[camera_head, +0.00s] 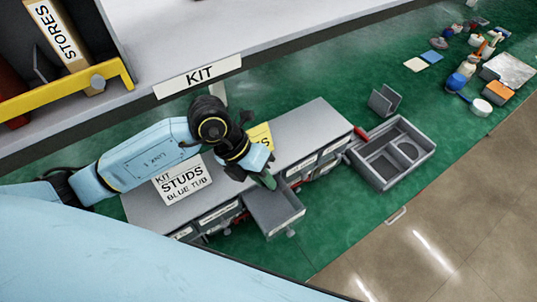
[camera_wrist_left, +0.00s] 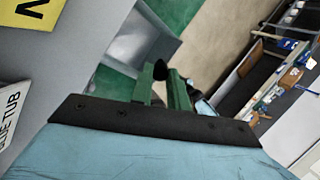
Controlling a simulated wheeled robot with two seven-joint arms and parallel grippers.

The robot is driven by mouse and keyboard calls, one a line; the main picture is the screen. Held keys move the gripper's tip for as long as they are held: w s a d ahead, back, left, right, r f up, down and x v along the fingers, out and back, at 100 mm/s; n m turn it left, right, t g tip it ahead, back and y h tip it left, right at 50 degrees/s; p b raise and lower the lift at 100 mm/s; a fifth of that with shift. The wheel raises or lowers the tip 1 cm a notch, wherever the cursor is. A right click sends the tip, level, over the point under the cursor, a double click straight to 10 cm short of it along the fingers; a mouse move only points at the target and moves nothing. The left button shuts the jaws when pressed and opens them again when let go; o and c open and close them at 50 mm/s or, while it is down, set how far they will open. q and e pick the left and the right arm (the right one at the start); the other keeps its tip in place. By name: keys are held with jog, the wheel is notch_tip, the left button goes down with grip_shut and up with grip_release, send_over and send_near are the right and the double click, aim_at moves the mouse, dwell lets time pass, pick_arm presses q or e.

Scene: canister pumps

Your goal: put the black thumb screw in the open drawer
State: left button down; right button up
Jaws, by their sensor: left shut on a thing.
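The black thumb screw (camera_wrist_left: 161,70) shows in the left wrist view as a dark knob between the green fingers of my left gripper (camera_wrist_left: 165,88), which is shut on it. In the head view the screw is too small or hidden to make out. There my left gripper (camera_head: 268,181) points down over the back part of the open drawer (camera_head: 278,213), near the cabinet front. The drawer is grey, pulled out of the low grey cabinet, and the part of its floor that shows looks bare. The drawer also shows beyond the fingers in the left wrist view (camera_wrist_left: 150,40). My right gripper is not in view.
The grey cabinet (camera_head: 312,122) carries a STUDS card (camera_head: 182,180) and a yellow label (camera_head: 260,136). A grey compartment tray (camera_head: 412,141) and a small grey holder (camera_head: 384,100) stand to the right. Several small items lie far right. A KIT shelf (camera_head: 198,77) is behind.

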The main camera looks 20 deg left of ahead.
pick_arm(q)
jog(key=shift+s+f+b, duration=0.15)
jog(key=shift+f+b, duration=0.85)
jog(key=shift+f, duration=0.1)
notch_tip(320, 180, down, 5)
jog(key=b, duration=0.4)
jog(key=shift+r, duration=0.1)
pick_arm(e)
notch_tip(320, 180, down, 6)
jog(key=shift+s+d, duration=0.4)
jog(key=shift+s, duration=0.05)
pick_arm(q)
jog(key=c, duration=1.3)
grip_release()
